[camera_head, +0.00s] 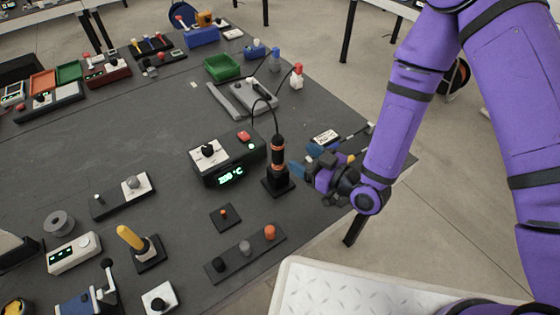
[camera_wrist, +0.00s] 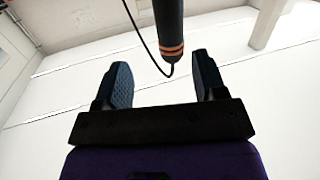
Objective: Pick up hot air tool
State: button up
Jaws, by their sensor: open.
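The hot air tool (camera_head: 278,150) is a black upright wand with orange bands. It stands in a dark square holder (camera_head: 277,181) near the right edge of the table, with a black cable running from its top. It also shows in the wrist view (camera_wrist: 169,28), between and beyond the fingers, apart from both. My gripper (camera_head: 297,170) is open and empty, just right of the tool in the head view. Its two blue fingers (camera_wrist: 165,82) point toward the tool in the wrist view. The tool's lower end is hidden in the holder.
A black control station (camera_head: 228,160) with a green display stands left of the tool. A small plate with an orange button (camera_head: 225,215) and a three-knob strip (camera_head: 245,249) lie in front. A white labelled block (camera_head: 325,137) lies behind my gripper.

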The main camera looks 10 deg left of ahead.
aim_at(280, 155)
jog(key=shift+m+y, duration=0.3)
jog(key=shift+y, duration=0.2)
jog(key=a, duration=0.1)
jog(key=a+f, duration=0.1)
jog(key=a, duration=0.3)
jog(key=shift+w+f, duration=0.1)
jog(key=shift+f, duration=0.15)
jog(key=shift+w+x, duration=0.2)
jog(key=shift+x, duration=1.15)
jog(key=shift+w+x, duration=0.2)
jog(key=shift+x, duration=1.1)
jog(key=shift+d, duration=0.2)
jog(key=c, duration=1)
